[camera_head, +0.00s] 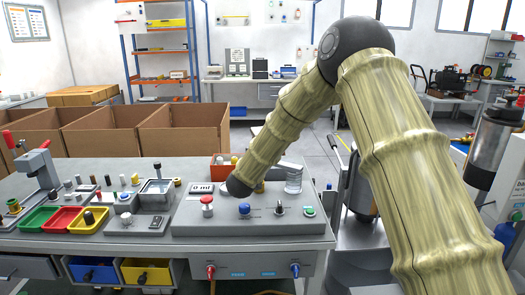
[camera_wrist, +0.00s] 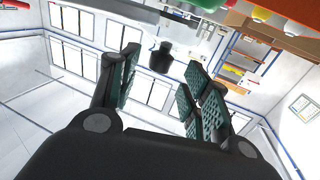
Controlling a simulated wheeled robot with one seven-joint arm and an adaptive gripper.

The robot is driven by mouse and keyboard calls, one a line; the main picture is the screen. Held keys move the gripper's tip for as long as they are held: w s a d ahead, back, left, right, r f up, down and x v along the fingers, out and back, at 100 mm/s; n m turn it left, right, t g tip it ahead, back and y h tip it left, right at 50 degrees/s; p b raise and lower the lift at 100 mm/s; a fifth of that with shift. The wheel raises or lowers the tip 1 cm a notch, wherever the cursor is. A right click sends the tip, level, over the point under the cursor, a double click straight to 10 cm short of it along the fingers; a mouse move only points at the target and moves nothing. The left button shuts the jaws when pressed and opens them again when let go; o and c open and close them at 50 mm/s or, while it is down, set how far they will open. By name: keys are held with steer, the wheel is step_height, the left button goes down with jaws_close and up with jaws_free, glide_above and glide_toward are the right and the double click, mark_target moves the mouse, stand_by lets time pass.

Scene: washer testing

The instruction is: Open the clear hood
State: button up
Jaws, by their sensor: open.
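A clear, round, see-through piece (camera_head: 293,180) stands at the back right of the grey test console (camera_head: 250,222); it looks like the clear hood, but I cannot tell its hinge or handle. My gripper is hidden in the head view. In the wrist view my gripper (camera_wrist: 160,88) has its two padded fingers spread with nothing between them. A dark knob-like piece (camera_wrist: 161,58) shows beyond the fingertips; I cannot tell what it belongs to.
A red button (camera_head: 207,203), a blue button (camera_head: 244,209) and other controls line the console's front. Coloured trays (camera_head: 62,220) and a small press (camera_head: 38,165) are at left. Cardboard boxes (camera_head: 183,130) stand behind the bench.

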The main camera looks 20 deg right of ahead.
steer(key=v, duration=0.7)
steer(key=shift+s, duration=0.1)
